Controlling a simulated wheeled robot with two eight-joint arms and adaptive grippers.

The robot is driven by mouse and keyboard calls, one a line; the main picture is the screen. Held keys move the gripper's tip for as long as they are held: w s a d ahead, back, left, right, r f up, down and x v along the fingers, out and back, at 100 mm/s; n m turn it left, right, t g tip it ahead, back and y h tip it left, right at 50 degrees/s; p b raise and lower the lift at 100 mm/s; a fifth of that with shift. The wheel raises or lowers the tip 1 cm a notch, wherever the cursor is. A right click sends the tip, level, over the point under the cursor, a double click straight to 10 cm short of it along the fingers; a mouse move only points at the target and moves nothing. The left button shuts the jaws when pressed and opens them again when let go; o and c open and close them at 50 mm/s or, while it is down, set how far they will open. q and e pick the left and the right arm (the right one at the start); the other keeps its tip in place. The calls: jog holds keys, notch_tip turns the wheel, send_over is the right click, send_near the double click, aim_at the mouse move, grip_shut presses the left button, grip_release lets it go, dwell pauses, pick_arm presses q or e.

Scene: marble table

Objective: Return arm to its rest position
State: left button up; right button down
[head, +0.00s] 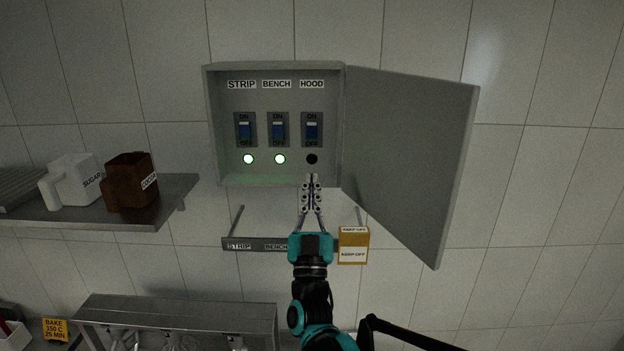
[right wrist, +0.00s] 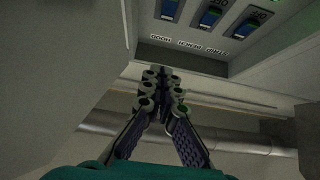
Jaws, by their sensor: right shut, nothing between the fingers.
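My right gripper (head: 312,181) is in the middle of the head view, pointing up, its tips just under the open switch box (head: 274,183). Its fingers are together and hold nothing; the right wrist view also shows them closed (right wrist: 161,74), below the box. Inside the box are three blue switches labelled STRIP (head: 245,131), BENCH (head: 278,131) and HOOD (head: 312,131). The lamps under STRIP (head: 249,159) and BENCH (head: 280,159) glow green; the one under HOOD (head: 312,159) is dark. My left gripper is out of view.
The box door (head: 410,150) stands open to the right. A labelled rail (head: 255,244) and a yellow KEEP OFF block (head: 353,246) are beside my right wrist.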

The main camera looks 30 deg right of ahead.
jog(key=shift+s+a, duration=0.1)
jog(key=shift+s, duration=0.1)
dwell(0.4)
jog(key=w+a+f+n+g+y+b, duration=0.15)
jog(key=a+f+y+b, duration=0.35)
jog(key=f, duration=0.5)
jog(key=a+f+n+g+y+b, duration=0.2)
jog(key=f+n+y+b, duration=0.3)
jog(key=f, duration=0.6)
jog(key=a+f+g+y+b, duration=0.1)
jog(key=a+f+y+b, duration=0.25)
jog(key=f+b, duration=0.5)
jog(key=s+a+f+g+b, duration=0.1)
jog(key=s+f+g+b, duration=0.2)
jog(key=f, duration=0.8)
jog(key=s+a+f+g+b, duration=0.1)
jog(key=s+f+g+b, duration=0.3)
jog(key=s+f, duration=0.4)
jog(key=s+a+f+g+b, duration=0.1)
jog(key=s+f+g+b, duration=0.3)
jog(key=f, duration=1.2)
jog(key=shift+s+a+b, duration=0.25)
jog(key=shift+s+b, duration=0.35)
jog(key=shift+s, duration=0.55)
jog(key=shift+f+y, duration=0.1)
jog(key=shift+y, duration=0.15)
